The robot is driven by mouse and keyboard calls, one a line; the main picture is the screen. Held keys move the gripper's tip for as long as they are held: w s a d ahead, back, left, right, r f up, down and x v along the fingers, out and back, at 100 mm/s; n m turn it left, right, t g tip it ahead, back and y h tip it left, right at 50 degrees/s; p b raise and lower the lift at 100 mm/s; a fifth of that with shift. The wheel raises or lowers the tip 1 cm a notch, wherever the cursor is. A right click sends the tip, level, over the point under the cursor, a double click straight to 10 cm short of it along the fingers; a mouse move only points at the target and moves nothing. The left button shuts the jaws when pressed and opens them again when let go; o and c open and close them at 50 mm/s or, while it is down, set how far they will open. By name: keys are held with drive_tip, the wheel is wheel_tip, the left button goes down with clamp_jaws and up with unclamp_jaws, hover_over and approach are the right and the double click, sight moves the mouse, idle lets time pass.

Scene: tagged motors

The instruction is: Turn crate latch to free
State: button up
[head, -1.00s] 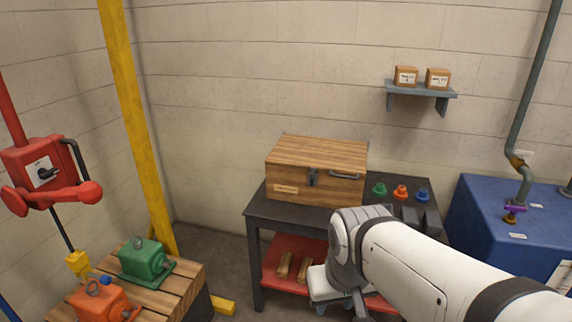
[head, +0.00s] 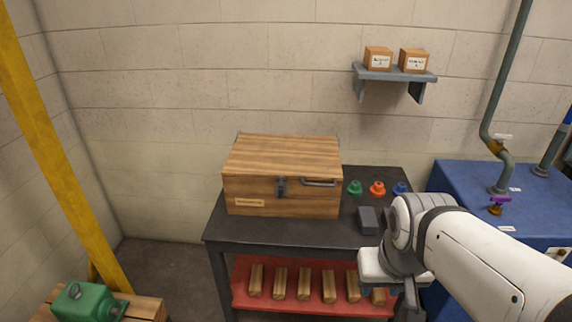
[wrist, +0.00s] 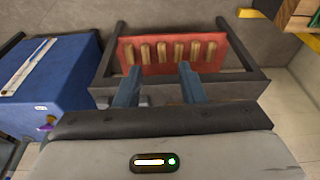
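The wooden crate (head: 256,155) sits shut on the dark table in the head view. Its dark metal latch (head: 281,187) is at the middle of the front face, under the lid seam, and appears to hang vertically. A grey handle (head: 319,183) is to its right. My gripper (wrist: 158,82) is open and empty in the wrist view, its two fingers well apart. In the head view it is low on the right, in front of the table and away from the latch, with its fingers mostly hidden. The wrist view does not show the latch.
The dark table (head: 225,229) also bears green (head: 355,187), orange (head: 377,188) and blue (head: 399,187) knob-like pieces and a grey block (head: 367,220). Several wooden blocks lie on its red lower shelf (head: 240,292). A blue cabinet (head: 455,185) stands right; a green motor (head: 85,303) sits lower left.

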drive_tip(key=w+f+m+t+b, duration=0.1)
drive_tip(key=w+f+b, duration=0.1)
drive_tip(key=w, duration=0.1)
drive_tip(key=m+t+y+b, duration=0.3)
drive_tip(key=m+t+b, duration=0.8)
drive_tip(key=m+b, duration=1.1)
approach(280, 192)
wheel_tip(280, 192, down, 3)
drive_tip(key=w+a+m+t+h+b, duration=0.2)
drive_tip(key=m+t+h+b, duration=0.3)
drive_tip(key=m, duration=0.8)
drive_tip(key=shift+g+y, duration=0.7)
drive_tip(key=shift+g, duration=0.1)
drive_tip(key=w, duration=0.7)
drive_tip(key=shift+d+r+b, duration=0.1)
drive_tip(key=shift+r+b, duration=0.15)
drive_tip(key=shift+b, duration=0.05)
drive_tip(key=shift+c, duration=0.5)
